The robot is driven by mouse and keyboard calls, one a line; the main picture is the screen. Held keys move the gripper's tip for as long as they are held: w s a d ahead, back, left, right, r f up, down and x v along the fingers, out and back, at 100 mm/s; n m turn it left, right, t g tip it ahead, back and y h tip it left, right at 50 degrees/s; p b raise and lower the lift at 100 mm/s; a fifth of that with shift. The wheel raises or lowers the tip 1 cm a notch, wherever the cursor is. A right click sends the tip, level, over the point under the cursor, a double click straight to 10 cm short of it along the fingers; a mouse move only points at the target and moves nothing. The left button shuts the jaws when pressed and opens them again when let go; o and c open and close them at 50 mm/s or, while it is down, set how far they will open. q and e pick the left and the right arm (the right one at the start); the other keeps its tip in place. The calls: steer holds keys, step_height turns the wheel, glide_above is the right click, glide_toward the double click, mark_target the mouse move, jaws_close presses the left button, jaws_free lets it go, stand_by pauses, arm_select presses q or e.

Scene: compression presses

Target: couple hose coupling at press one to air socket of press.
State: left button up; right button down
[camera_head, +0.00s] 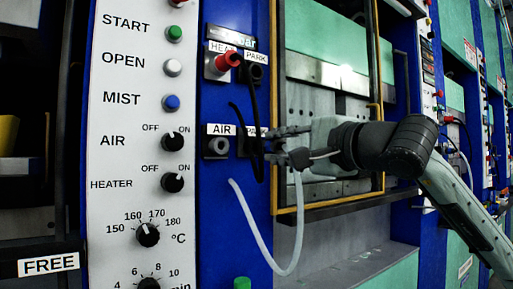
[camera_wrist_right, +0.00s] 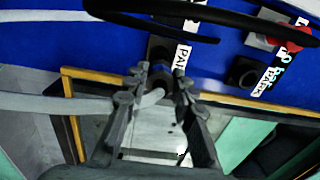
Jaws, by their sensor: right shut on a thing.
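The air socket (camera_head: 217,147) is a grey block with a dark round opening under the AIR label, and it looks empty. My right gripper (camera_head: 272,146) is just right of it, in front of the partly hidden park socket (camera_wrist_right: 160,47). It is shut on the hose coupling (camera_wrist_right: 158,77), which is mostly hidden between the fingers. The coupling's pale hose (camera_head: 297,225) hangs down and loops back up to the left. I cannot tell whether the coupling touches the park socket. My left gripper is not in view.
The red heater plug (camera_head: 228,61) sits in the HEAT socket, and its black cable (camera_head: 255,110) hangs close to my gripper. The upper park socket (camera_head: 255,73) is beside it. The control panel (camera_head: 140,75) stands left. The yellow-edged press window (camera_head: 275,190) is behind my gripper.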

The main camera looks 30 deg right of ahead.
mark_target(287, 145)
steer(key=shift+s+d+f+b, duration=0.1)
steer(key=shift+s+b, duration=0.6)
steer(key=shift+s, duration=0.3)
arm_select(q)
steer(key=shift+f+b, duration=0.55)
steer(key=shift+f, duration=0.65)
arm_select(e)
steer(key=shift+s+d, duration=0.1)
steer(key=shift+s, duration=0.95)
